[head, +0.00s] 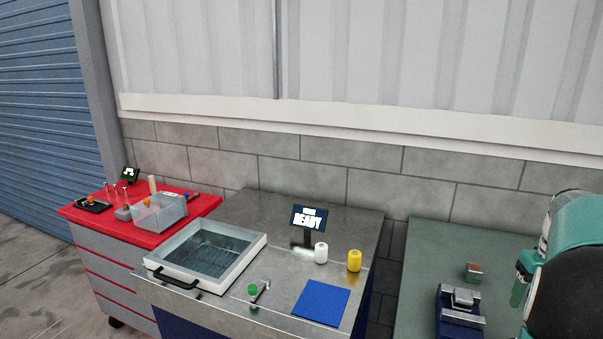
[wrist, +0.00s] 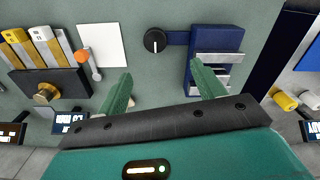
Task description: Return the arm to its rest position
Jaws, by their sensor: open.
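My gripper (wrist: 163,72) shows in the wrist view with its two green fingers spread wide apart and nothing between them. It hangs above a grey-green bench top, near a blue vise (wrist: 232,40) and a black knob (wrist: 155,41). In the head view, my teal and black arm fills the right edge, over the green bench (head: 425,255). The gripper's fingertips cannot be made out clearly there.
The blue vise (head: 443,312) stands on the green bench with a small brown block (head: 473,272) behind it. The steel table holds a clear-topped tray (head: 158,268), a screen (head: 308,217), white (head: 321,253) and yellow (head: 354,260) spools and a blue mat (head: 321,302).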

